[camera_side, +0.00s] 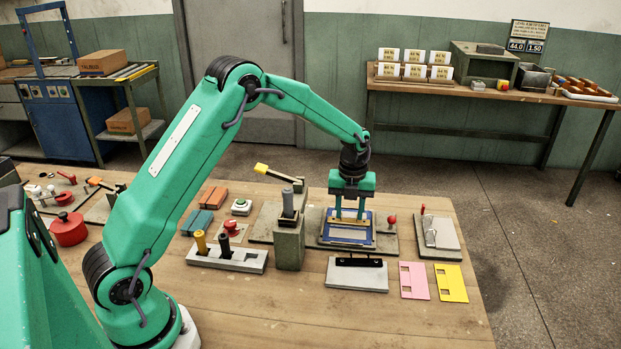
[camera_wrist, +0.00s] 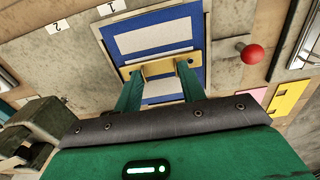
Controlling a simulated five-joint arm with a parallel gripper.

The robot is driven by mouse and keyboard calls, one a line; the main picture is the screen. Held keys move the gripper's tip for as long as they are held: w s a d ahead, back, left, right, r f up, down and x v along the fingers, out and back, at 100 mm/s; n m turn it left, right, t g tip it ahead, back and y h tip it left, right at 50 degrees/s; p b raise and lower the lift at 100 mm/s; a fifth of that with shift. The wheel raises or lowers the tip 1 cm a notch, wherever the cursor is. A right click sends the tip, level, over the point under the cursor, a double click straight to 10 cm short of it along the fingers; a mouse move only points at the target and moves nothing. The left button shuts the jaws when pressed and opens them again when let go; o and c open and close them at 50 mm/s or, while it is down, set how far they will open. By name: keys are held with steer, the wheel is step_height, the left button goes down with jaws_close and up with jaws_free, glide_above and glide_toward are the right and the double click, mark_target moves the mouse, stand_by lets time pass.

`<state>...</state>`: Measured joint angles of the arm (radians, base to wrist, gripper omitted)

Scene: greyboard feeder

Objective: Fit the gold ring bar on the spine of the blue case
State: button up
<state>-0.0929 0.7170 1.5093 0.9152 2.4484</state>
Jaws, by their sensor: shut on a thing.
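My gripper (camera_side: 350,213) is shut on the gold ring bar (camera_side: 349,222), with its two green fingers on the bar. The bar also shows in the wrist view (camera_wrist: 159,69), lying crosswise over the blue case. The blue case (camera_side: 324,235) lies open and flat on a grey plate, with pale panels inside its blue border. It fills the upper middle of the wrist view (camera_wrist: 118,41). The bar is over the middle part of the case; I cannot tell whether it touches the spine. The spine under it is mostly hidden.
A red ball knob (camera_side: 392,219) stands right of the case. A lever press (camera_side: 289,235) stands left. A grey block with a black rack (camera_side: 357,275) lies in front, beside pink (camera_side: 414,281) and yellow (camera_side: 451,283) cards. The front of the bench is clear.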

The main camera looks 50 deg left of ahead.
mark_target(349, 221)
stand_by(0.3)
steer(key=o, duration=1)
steer(key=shift+o, duration=0.2)
step_height(349, 221, up, 8)
